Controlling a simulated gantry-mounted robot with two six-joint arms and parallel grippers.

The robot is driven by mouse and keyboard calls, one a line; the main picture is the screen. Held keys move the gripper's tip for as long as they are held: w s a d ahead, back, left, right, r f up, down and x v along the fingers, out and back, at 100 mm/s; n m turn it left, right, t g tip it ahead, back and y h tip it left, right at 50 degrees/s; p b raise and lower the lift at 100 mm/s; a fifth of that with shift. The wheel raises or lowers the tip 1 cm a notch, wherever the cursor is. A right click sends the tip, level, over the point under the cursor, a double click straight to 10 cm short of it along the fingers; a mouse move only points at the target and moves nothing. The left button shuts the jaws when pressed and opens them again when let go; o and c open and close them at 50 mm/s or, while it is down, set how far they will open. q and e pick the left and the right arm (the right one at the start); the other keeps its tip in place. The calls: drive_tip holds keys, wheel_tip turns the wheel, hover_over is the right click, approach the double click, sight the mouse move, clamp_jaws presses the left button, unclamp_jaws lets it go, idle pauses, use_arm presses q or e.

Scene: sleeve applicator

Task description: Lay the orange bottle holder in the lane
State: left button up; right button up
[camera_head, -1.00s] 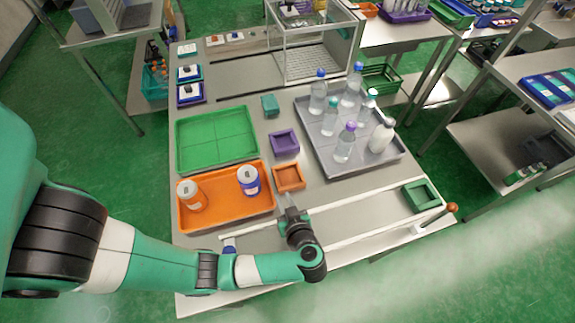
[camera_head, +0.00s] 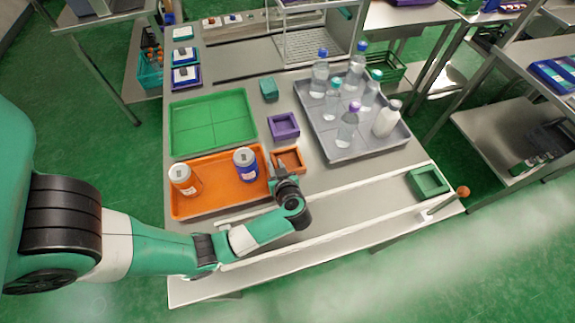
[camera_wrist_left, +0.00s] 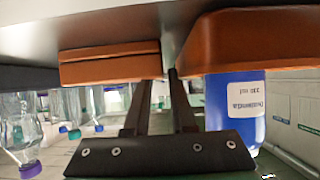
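The orange bottle holder (camera_head: 289,160) sits on the table just right of the orange tray (camera_head: 205,207). It also shows in the left wrist view (camera_wrist_left: 108,66), upside down. The lane (camera_head: 350,213) is the strip between two white rails along the table's front, with a green holder (camera_head: 428,181) at its right end. My left gripper (camera_head: 284,174) is down at the holder's near side. In the wrist view its fingers (camera_wrist_left: 161,80) stand apart at the holder's tray-side wall, one seeming inside and one outside. The holder partly hides the tips. My right gripper is out of view.
A purple holder (camera_head: 284,126) and a teal block (camera_head: 268,89) stand behind. A grey tray (camera_head: 343,152) holds several bottles. A green tray (camera_head: 213,122) lies left.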

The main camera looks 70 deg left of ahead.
use_arm(q)
drive_tip(key=shift+a, duration=0.15)
clamp_jaws()
idle(0.4)
